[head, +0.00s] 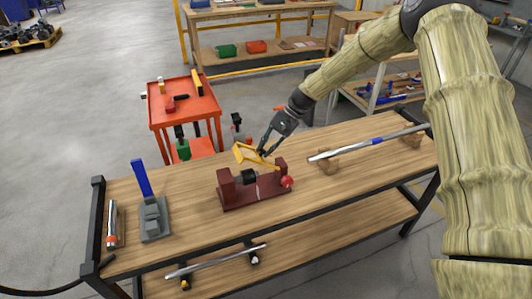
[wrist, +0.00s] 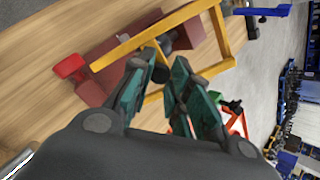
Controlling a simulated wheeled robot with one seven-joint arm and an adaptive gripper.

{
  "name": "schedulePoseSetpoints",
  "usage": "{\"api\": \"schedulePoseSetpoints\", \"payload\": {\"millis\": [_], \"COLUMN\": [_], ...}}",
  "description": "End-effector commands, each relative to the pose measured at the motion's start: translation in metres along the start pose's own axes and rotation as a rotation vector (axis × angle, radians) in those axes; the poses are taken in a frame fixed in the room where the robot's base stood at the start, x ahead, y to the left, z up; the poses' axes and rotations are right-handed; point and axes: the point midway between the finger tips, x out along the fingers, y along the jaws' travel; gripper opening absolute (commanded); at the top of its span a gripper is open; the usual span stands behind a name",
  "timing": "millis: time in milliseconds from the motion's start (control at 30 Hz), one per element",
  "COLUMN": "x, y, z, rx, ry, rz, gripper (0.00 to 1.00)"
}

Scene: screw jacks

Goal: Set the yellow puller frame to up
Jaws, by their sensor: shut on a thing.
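The yellow puller frame (head: 244,152) is an open rectangular loop on a dark red screw-jack stand (head: 240,199) on the workbench. It leans up and back at a slant, neither flat nor clearly upright. It also shows in the wrist view (wrist: 224,38), passing by the fingertips. My gripper (head: 264,150) reaches down from the upper right to the frame. In the wrist view my gripper (wrist: 164,72) has its fingers shut on a bar of the frame; the exact contact is partly hidden by the fingers.
On the workbench (head: 190,225), a grey block with a blue lever (head: 142,178) stands left. A silver rod with a blue band (head: 375,141) lies on wooden supports to the right. An orange cart (head: 199,108) stands behind the bench. Bare wood lies between these things.

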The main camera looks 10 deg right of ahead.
Motion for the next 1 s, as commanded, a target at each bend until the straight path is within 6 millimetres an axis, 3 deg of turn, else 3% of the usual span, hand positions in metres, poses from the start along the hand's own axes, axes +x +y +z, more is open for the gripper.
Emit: {"api": "schedulePoseSetpoints", "payload": {"millis": [1000], "x": [-0.037], "y": [0.043], "z": [-0.043], "rx": [0.001], "ry": [-0.537], "rz": [-0.541], "gripper": [0.00]}}
